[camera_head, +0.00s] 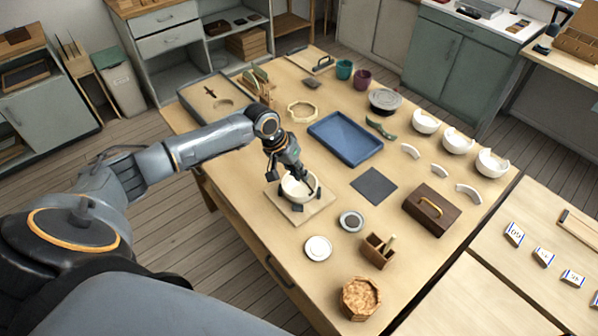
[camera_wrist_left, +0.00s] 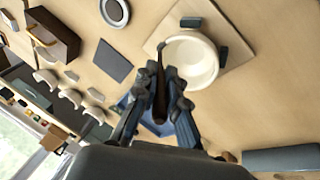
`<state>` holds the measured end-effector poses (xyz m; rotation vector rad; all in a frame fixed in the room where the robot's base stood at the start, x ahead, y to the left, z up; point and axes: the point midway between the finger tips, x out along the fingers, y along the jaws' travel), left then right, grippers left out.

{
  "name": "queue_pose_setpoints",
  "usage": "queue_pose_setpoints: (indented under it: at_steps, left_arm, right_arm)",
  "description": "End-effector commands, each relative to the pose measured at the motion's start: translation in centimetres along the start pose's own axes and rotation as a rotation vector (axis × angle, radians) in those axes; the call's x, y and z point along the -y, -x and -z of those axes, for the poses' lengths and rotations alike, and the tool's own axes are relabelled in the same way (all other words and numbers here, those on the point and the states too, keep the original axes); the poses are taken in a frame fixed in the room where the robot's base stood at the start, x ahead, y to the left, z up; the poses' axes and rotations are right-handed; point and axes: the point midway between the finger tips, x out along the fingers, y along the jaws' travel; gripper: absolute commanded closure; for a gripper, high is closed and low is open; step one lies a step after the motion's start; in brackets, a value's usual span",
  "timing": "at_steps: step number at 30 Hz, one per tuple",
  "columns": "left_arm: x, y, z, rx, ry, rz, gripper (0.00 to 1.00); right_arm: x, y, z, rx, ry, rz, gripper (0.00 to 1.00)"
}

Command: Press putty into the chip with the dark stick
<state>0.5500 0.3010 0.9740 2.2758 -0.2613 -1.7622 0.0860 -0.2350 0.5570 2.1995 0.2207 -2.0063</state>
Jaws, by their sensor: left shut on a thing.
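My left gripper (camera_head: 292,172) is shut on a dark stick (camera_wrist_left: 160,85), which points out from between the fingers in the left wrist view. The gripper is above a cream bowl (camera_head: 311,183) that stands on a square wooden board (camera_head: 318,209) between dark blocks. In the left wrist view the stick's tip is beside the rim of the bowl (camera_wrist_left: 193,62); I cannot tell whether they touch. I cannot make out a chip or putty on the bowl; the gripper covers part of it in the head view. My right gripper is not in view.
Near the board are a small dish with dark grey contents (camera_head: 351,221), a white dish (camera_head: 318,248) and a small wooden holder (camera_head: 378,250). A blue tray (camera_head: 346,138) and a dark mat (camera_head: 374,186) lie beyond. Several chipped bowls (camera_head: 458,141) line the far right edge.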

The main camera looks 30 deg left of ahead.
Motion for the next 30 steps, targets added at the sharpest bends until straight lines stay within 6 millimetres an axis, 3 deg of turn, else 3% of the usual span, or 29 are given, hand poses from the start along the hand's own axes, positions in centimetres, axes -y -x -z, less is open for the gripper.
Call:
queue_pose_setpoints:
  at_steps: [10,30]
  left_arm:
    - [-0.2,0.7,0.1,0.000,0.000,0.000,1.00]
    - [-1.6,4.9,1.3,-0.001,-0.001,0.000,1.00]
  right_arm:
    - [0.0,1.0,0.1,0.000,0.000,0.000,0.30]
    - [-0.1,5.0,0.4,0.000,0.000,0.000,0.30]
